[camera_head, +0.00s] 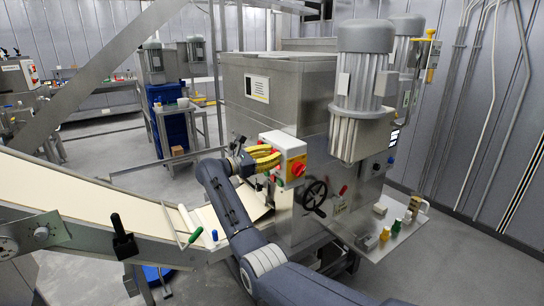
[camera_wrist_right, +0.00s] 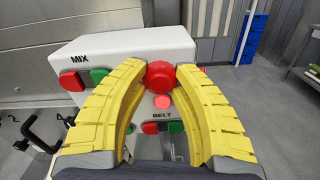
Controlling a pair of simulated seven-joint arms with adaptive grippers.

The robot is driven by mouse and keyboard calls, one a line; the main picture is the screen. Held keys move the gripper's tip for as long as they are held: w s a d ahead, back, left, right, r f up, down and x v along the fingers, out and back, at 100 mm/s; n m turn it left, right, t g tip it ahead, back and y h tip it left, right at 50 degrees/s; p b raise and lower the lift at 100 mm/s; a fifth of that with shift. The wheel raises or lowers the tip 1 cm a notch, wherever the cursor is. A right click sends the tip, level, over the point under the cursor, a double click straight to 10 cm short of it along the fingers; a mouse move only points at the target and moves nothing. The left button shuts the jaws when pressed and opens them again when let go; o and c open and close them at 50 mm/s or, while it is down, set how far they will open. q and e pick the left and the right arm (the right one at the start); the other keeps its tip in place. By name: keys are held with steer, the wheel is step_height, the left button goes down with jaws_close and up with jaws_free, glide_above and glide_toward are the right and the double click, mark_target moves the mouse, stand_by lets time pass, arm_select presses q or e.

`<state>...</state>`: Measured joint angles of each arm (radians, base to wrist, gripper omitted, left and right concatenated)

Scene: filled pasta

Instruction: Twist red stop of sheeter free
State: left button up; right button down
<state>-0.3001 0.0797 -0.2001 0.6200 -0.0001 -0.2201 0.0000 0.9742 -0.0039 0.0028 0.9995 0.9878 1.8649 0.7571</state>
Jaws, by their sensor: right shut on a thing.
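My right gripper (camera_head: 268,158) has ribbed yellow fingers and reaches the left side of the white control box (camera_head: 285,144) on the sheeter (camera_head: 270,95). In the right wrist view, its fingers (camera_wrist_right: 160,72) are closed around the round red stop (camera_wrist_right: 160,76), with a tip at each side of it. The stop sits on the face of the white box (camera_wrist_right: 110,50), between the MIX and BELT labels. In the head view the gripper hides this stop. My left gripper is out of view.
A red knob on a yellow plate (camera_head: 298,169) is on the box's right face. Red and green buttons (camera_wrist_right: 72,80) lie near the fingers. A black handwheel (camera_head: 315,196) is below right. A conveyor belt (camera_head: 80,185) runs at left. Small bottles (camera_head: 407,217) stand on a side shelf.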

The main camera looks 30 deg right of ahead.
steer(key=shift+r, duration=0.1)
stand_by(0.3)
steer(key=c, duration=0.9)
jaws_free()
steer(key=a, duration=1.2)
steer(key=shift+s, duration=0.25)
